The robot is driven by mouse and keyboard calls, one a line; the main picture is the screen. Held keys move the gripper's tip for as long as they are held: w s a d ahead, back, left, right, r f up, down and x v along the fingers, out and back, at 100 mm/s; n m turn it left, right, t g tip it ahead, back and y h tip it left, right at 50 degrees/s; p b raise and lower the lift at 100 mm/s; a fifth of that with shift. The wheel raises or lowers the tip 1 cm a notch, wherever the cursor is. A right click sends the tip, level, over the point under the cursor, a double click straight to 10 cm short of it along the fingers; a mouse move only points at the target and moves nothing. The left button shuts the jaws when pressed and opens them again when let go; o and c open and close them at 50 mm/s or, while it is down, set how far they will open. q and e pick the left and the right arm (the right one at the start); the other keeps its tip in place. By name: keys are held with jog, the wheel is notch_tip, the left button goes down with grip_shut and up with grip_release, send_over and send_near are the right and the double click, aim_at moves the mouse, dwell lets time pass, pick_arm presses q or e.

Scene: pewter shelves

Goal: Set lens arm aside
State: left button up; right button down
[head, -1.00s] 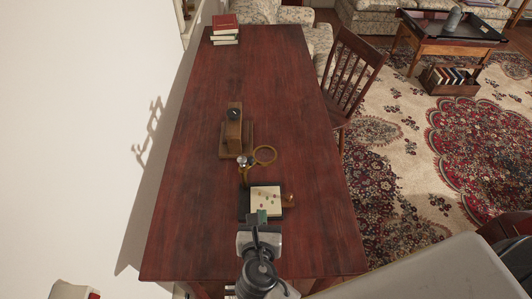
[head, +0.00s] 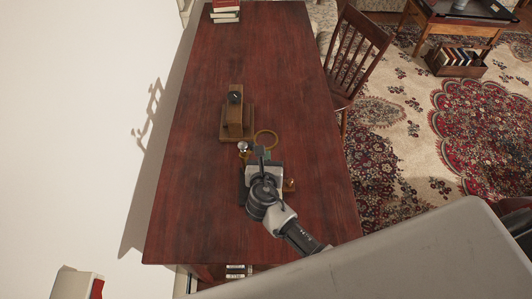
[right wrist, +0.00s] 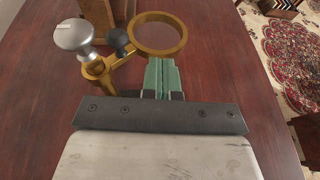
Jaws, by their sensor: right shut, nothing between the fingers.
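The lens arm is a brass ring (head: 266,137) on a brass arm, with a silver knob (head: 243,147) at its left. In the right wrist view the ring (right wrist: 183,38) lies just beyond the fingertips, and the silver knob (right wrist: 73,36) and a small dark knob (right wrist: 119,40) stand to its left. My right gripper (head: 262,154) is over the table close to the near side of the ring. Its green fingers (right wrist: 162,68) are together and empty. Whether they touch the brass cannot be told. My left gripper is out of view.
A wooden stand (head: 236,112) with a dark dial is just behind the lens arm. My right arm hides most of a small board; its wooden knob (head: 289,185) shows. Books (head: 225,12) lie at the table's far end. The red-brown table (head: 190,200) is otherwise clear. A chair (head: 352,55) stands at right.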

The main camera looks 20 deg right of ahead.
aim_at(265, 144)
jog(key=shift+w+d, duration=0.2)
jog(key=shift+w, duration=0.25)
jog(key=shift+w+d+r+n+y+p, duration=0.2)
jog(key=shift+w+n+y+p, duration=0.15)
jog(key=shift+p, duration=0.2)
jog(key=shift+w+d+r+n+y+p, duration=0.15)
jog(key=shift+w+n+y+p, duration=0.15)
jog(key=shift+p, duration=0.2)
jog(key=shift+w+f+n+t+y+p, duration=0.15)
jog(key=shift+w+n+t+y+p, duration=0.3)
jog(key=shift+y, duration=0.2)
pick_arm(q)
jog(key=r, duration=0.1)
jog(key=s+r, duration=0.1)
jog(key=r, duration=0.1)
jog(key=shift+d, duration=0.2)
pick_arm(e)
jog(key=shift+s+f, duration=0.1)
jog(key=shift+f, duration=0.05)
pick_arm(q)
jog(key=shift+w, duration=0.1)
pick_arm(e)
jog(key=shift+a, duration=0.1)
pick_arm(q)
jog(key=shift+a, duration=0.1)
